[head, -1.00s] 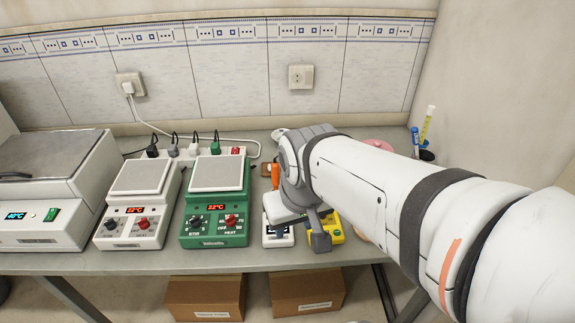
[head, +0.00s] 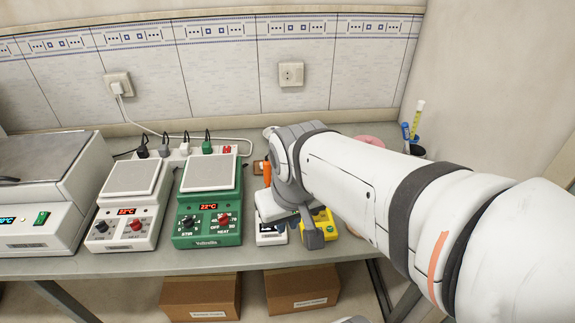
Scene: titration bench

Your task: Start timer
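My gripper (head: 312,238) is at the right part of the bench, in front of a yellow device (head: 325,222) that may be the timer. My arm covers most of this device, so its face and buttons are hidden. A small white device with a dark display (head: 270,236) stands just left of it, also partly covered by my arm. Only one grey finger shows clearly, so I cannot tell whether my gripper is open or shut, or whether it touches either device.
A green hotplate (head: 207,240) and a white hotplate (head: 122,242) stand to the left, with a larger white appliance (head: 40,228) at the far left. A power strip (head: 178,153) lies behind them. Pens in a dark cup (head: 416,148) stand at the back right.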

